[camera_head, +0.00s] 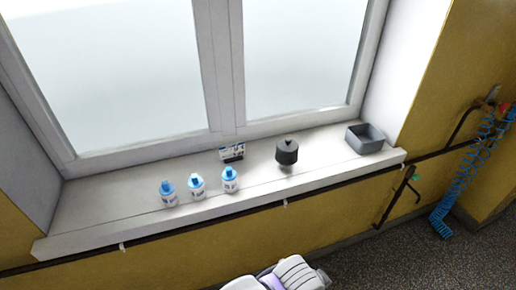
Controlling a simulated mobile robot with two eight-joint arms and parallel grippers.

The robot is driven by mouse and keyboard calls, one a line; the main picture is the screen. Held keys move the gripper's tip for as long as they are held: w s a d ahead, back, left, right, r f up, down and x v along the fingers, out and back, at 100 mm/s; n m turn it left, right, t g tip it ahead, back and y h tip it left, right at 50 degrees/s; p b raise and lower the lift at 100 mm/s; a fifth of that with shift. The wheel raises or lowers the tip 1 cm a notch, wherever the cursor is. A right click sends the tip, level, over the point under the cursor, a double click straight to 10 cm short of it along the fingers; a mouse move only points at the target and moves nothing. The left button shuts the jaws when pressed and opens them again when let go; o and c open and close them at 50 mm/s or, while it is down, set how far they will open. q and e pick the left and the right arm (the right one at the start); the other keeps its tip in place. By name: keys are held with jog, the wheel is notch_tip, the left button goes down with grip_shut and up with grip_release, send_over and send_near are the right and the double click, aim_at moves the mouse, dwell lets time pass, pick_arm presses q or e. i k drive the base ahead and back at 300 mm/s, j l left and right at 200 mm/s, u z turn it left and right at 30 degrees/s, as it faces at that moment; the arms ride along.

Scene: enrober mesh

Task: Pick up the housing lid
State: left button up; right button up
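A dark grey, round, cap-like piece (287,152) with a small knob on top is on the white window sill, right of the middle. It is the only thing in view that looks like a housing lid, but I cannot tell for sure. A narrower, lighter part shows below it; I cannot tell whether that is a separate thing. Neither of my grippers is in view.
On the sill (110,215) stand three white bottles with blue caps (168,194) (197,187) (230,180), a small box (232,152) and an open grey bin (365,139). A blue coiled hose (462,185) hangs at right. A dark pipe runs below the sill.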

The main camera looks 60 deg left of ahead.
aim_at(287, 149)
jog(key=u, duration=1.65)
jog(key=i+j+u, duration=0.15)
jog(key=i, duration=0.25)
jog(key=i+j+u, duration=0.1)
jog(key=i+j, duration=0.25)
jog(key=i, duration=0.1)
